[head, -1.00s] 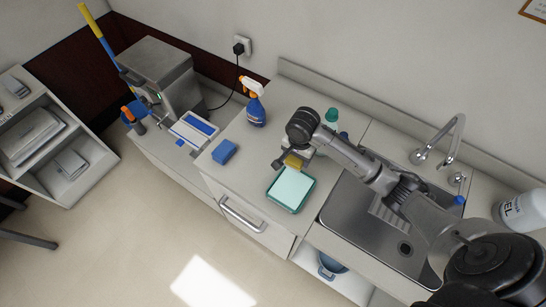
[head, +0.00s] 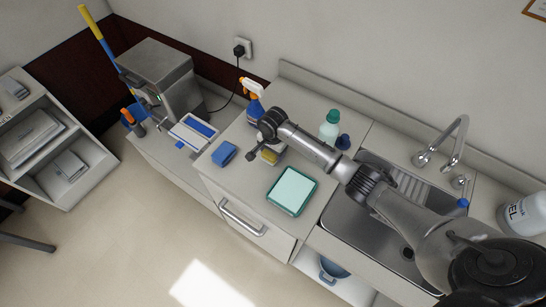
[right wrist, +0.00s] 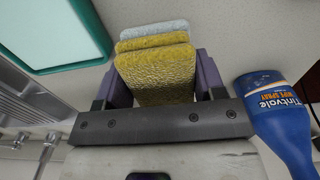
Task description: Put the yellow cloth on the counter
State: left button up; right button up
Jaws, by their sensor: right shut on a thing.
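The yellow cloth (head: 269,157) is in my right gripper (head: 266,150), mostly hidden by the gripper in the head view. In the right wrist view the folded, textured yellow cloth (right wrist: 157,78) lies between the two fingers of my right gripper (right wrist: 160,70). A pale blue-grey layer (right wrist: 155,29) shows at its far end; I cannot tell if it belongs to the cloth. The cloth is over the beige counter (head: 245,178), between the blue sponge and the teal tray. I cannot tell whether it touches the counter. My left gripper is out of view.
A teal tray (head: 292,191) lies right of the cloth and a blue sponge (head: 223,154) left of it. A blue spray bottle (right wrist: 280,125) stands close to the gripper. A green-capped bottle (head: 330,127) stands at the back. The sink (head: 375,214) is at right.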

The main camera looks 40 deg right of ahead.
jog(key=shift+f, duration=2)
jog(key=shift+f, duration=0.2)
jog(key=o, duration=0.9)
jog(key=shift+c, duration=0.2)
